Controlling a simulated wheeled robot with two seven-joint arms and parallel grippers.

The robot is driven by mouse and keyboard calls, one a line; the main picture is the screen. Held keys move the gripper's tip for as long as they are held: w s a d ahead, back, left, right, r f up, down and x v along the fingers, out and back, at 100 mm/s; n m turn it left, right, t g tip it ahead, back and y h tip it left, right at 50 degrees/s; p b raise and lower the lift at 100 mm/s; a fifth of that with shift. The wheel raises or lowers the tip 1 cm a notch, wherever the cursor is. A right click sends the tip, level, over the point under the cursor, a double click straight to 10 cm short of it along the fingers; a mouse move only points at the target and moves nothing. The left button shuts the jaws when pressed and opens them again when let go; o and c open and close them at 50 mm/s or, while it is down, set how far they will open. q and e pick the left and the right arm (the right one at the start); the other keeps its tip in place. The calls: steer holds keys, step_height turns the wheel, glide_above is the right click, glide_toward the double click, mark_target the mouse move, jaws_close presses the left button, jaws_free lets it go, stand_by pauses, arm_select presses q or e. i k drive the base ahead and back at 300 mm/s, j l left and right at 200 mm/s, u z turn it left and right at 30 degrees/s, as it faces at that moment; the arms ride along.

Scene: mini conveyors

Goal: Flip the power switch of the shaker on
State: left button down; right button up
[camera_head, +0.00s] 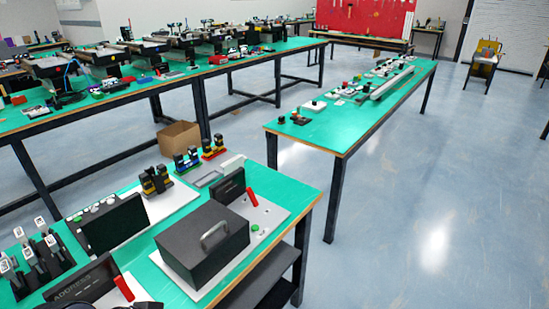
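No part labelled as a shaker can be made out for certain. The nearest machine-like thing is a black box with a grey handle (202,242) on a white base plate (183,282) on the near green table. A red lever (252,197) stands tilted on that plate beside a black panel (230,187), with a green button (255,228) near it. Another red lever (124,288) stands by a black panel marked ADDRESS (85,283) at the lower left. I cannot tell which part is the power switch or its state.
The near table also holds a large dark panel (115,223), several tagged black switches (35,258) and small coloured units (186,160). A second green table (345,118) stands behind, and a long bench (150,92) with mini conveyors at left. Floor on the right is clear.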

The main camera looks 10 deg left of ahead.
mark_target(252, 197)
steer(key=i+l, duration=0.2)
steer(key=i, duration=0.25)
steer(key=i+l, duration=0.2)
steer(key=i, duration=0.25)
